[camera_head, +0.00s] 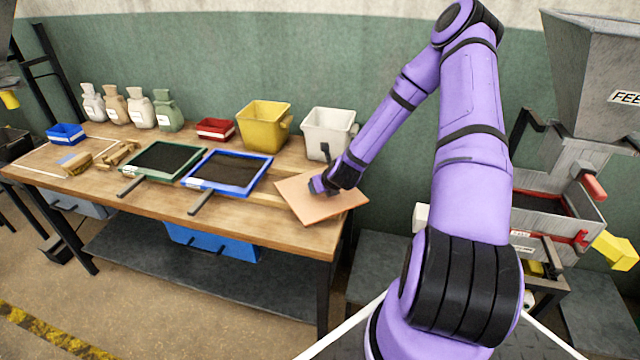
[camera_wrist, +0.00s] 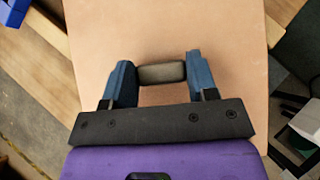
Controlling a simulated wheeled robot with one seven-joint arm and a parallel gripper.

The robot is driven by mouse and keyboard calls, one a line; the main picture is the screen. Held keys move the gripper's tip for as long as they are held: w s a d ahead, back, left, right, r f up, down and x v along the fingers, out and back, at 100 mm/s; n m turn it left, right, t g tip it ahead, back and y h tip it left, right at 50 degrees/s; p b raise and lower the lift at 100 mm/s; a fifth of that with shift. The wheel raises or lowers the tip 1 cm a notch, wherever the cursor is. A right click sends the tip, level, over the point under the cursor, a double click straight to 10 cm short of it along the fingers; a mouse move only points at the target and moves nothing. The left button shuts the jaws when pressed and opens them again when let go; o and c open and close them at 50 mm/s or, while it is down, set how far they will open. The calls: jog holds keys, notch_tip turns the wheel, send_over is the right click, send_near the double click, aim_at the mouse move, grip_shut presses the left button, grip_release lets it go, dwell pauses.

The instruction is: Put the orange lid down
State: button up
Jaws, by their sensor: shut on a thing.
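The orange lid (camera_head: 318,208) is a flat, pale orange square panel at the right end of the wooden workbench. In the wrist view the lid (camera_wrist: 220,30) fills most of the picture, with a grey-brown handle (camera_wrist: 162,73) on its face. My gripper (camera_wrist: 160,75) has its two blue fingers shut on that handle, one at each end. In the head view my gripper (camera_head: 320,186) is over the lid's middle. The lid overhangs the bench's right edge in the picture; I cannot tell whether its underside touches the bench.
On the workbench (camera_head: 160,210) stand a blue-framed tray (camera_head: 262,173), a green-framed tray (camera_head: 200,155), a yellow bin (camera_head: 264,125), a white bin (camera_head: 325,130), a red bin (camera_head: 215,128) and several small sacks (camera_head: 140,105). A grey hopper machine (camera_head: 590,80) stands at the right.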

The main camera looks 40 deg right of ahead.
jog(key=o, duration=0.9)
jog(key=shift+f, duration=0.1)
jog(key=shift+c, duration=0.2)
jog(key=o, duration=0.3)
jog(key=shift+o, duration=0.2)
